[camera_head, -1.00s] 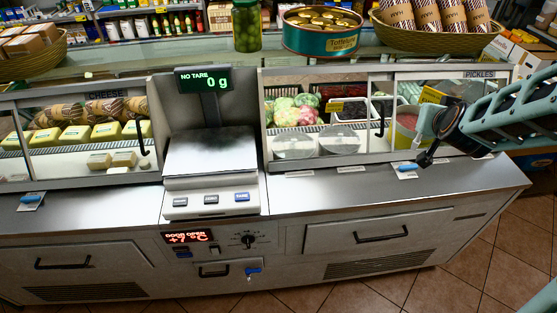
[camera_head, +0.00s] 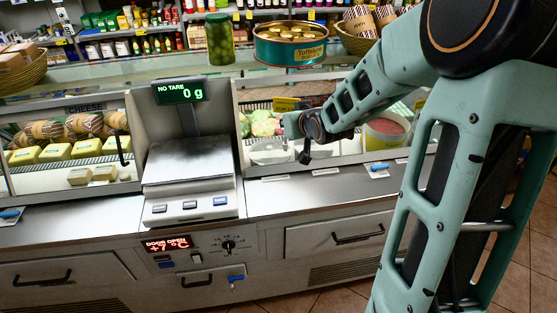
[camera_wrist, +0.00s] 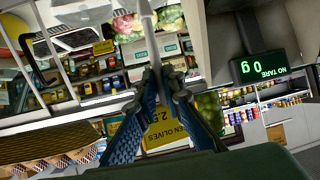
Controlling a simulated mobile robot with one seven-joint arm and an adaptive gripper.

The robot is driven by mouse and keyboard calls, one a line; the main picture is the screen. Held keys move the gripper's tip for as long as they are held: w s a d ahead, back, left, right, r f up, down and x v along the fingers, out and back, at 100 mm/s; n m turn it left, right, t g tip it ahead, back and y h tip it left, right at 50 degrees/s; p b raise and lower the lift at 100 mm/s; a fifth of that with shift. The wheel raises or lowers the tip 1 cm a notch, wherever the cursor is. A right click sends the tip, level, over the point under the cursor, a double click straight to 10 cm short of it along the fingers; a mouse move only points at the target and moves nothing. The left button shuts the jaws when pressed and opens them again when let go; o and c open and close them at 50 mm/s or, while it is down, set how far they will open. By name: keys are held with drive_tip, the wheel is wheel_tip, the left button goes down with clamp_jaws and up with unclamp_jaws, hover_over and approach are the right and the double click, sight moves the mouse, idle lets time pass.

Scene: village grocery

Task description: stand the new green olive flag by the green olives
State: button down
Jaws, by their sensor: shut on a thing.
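My gripper (camera_wrist: 163,78) is shut, its two blue fingers meeting in the middle of the wrist view. A yellow flag (camera_wrist: 163,132) lettered "…EN OLIVES" shows between the fingers, partly hidden by them. A pale bar runs up past the fingertips; I cannot tell if it is the flag's stem. In the head view my gripper (camera_head: 305,150) is in front of the right display case's glass, and the flag cannot be made out. A jar of green olives (camera_head: 220,40) stands on the counter top, left of the Toffees tin; green also shows beside the fingers in the wrist view (camera_wrist: 209,108).
The scale (camera_head: 188,165) reads 0 g, left of my gripper. The right case holds vegetables and a tub of pinkish food (camera_head: 384,132). The cheese case (camera_head: 70,145) is at left. The Toffees tin (camera_head: 290,48) stands above the right case. My arm hides the right side.

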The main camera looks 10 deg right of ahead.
wheel_tip(320, 180, down, 11)
drive_tip(key=s+a+n+g+y+b, duration=0.1)
drive_tip(key=s+n+y, duration=0.1)
drive_tip(key=n+y, duration=0.1)
drive_tip(key=shift+a+n+y+b, duration=0.4)
drive_tip(key=shift+w, duration=0.1)
